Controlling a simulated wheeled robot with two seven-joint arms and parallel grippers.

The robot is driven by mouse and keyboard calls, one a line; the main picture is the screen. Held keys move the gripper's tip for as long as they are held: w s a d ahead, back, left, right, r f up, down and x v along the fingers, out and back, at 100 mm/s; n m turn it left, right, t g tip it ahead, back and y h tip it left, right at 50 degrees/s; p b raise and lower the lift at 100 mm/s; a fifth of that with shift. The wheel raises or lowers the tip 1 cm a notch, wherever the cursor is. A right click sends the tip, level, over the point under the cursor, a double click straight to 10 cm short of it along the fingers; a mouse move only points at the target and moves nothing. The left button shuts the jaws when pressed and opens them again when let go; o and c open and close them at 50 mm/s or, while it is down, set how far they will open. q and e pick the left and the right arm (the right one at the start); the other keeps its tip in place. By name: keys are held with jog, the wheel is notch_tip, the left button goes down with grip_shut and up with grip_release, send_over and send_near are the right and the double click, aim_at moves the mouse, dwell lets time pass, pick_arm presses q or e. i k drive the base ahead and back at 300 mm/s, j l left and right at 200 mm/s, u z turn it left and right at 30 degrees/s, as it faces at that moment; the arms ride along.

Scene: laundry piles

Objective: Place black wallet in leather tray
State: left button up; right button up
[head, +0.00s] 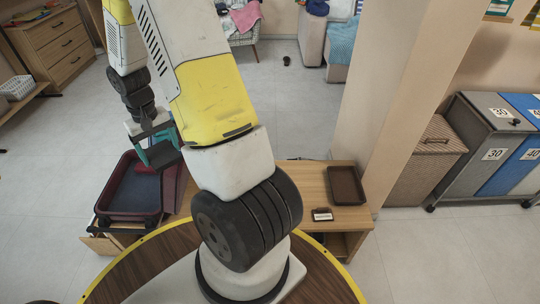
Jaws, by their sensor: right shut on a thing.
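The brown leather tray (346,186) lies empty on the wooden table, at its right end. A small flat dark item with a pale band (322,214) lies just in front of the tray, apart from it; I cannot tell whether it is the black wallet. My right gripper (152,140) is at the left, over the back right edge of the open suitcase. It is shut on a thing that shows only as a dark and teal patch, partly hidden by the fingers. My left gripper is not in view.
The open dark red suitcase (130,215) stands at the table's left end. The wooden table (318,178) is bare left of the tray. A beige pillar (400,90) rises behind the tray. A wicker hamper (425,165) and grey and blue bins (495,145) stand at the right.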

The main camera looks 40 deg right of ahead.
aim_at(345, 186)
jog(key=l+z, duration=0.25)
jog(key=z, duration=0.25)
jog(key=l+z, duration=0.25)
jog(key=z, duration=0.2)
jog(key=l+z, duration=0.25)
jog(key=z, duration=0.25)
jog(key=i+l, duration=0.1)
jog(key=l, duration=0.25)
jog(key=i+l, duration=0.15)
jog(key=l, duration=0.15)
